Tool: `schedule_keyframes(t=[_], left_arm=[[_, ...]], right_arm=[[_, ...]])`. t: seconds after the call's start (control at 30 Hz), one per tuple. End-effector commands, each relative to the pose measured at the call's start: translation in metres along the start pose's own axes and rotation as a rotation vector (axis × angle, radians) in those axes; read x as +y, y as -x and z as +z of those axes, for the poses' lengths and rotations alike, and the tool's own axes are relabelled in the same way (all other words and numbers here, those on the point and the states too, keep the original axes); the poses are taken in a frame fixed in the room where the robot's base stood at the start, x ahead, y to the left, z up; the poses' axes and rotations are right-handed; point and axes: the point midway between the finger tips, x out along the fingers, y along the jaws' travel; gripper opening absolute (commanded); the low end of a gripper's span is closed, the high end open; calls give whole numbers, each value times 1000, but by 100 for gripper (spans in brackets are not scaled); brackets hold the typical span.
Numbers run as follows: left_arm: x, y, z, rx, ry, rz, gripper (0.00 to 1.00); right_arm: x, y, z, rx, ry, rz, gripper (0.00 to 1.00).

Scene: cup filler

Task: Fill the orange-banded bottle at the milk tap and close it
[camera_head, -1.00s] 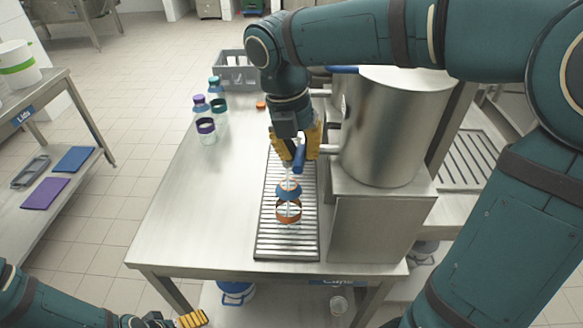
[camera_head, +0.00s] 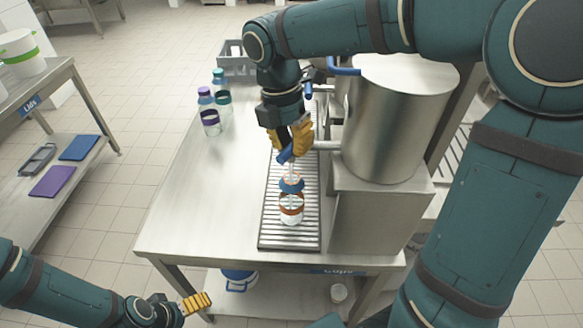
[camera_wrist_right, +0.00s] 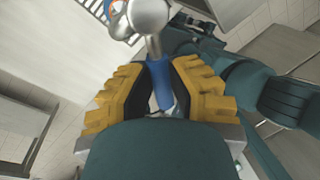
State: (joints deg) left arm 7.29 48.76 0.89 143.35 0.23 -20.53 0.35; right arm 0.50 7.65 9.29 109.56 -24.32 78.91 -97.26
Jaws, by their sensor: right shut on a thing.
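The orange-banded bottle (camera_head: 291,213) stands upright on the drip grate (camera_head: 308,236) below the tap, with no cap seen on it. White shows inside its lower part, and a thin pale stream appears to run from the spout above into it. A blue ring (camera_head: 291,185) shows around its upper part. My right gripper (camera_head: 290,143) is shut on the tap's blue lever (camera_head: 285,156), which is tilted; the lever also shows between the fingers in the right wrist view (camera_wrist_right: 161,84). My left gripper (camera_head: 196,303) is low, away from the table; its finger gap is unclear.
A big steel tank (camera_head: 400,125) stands right of the grate. Bottles with purple (camera_head: 210,118) and teal (camera_head: 221,88) bands stand at the back left, before a grey crate (camera_head: 236,62). The steel table (camera_head: 205,195) is clear in its left middle. A lids shelf (camera_head: 30,100) is far left.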

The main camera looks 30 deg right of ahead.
Motion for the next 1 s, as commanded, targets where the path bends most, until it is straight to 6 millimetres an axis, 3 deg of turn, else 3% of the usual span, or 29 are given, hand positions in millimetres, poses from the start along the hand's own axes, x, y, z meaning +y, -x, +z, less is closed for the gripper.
schedule_keyframes(t=[0.4,0.73,1.0], left_arm=[[1,2,0,0,0,0,100],[6,17,-2,0,0,0,100],[6,17,-2,0,0,0,100]], right_arm=[[2,-2,0,12,-47,-5,0],[15,2,3,60,-291,-5,0],[17,1,3,67,-331,-5,0]])
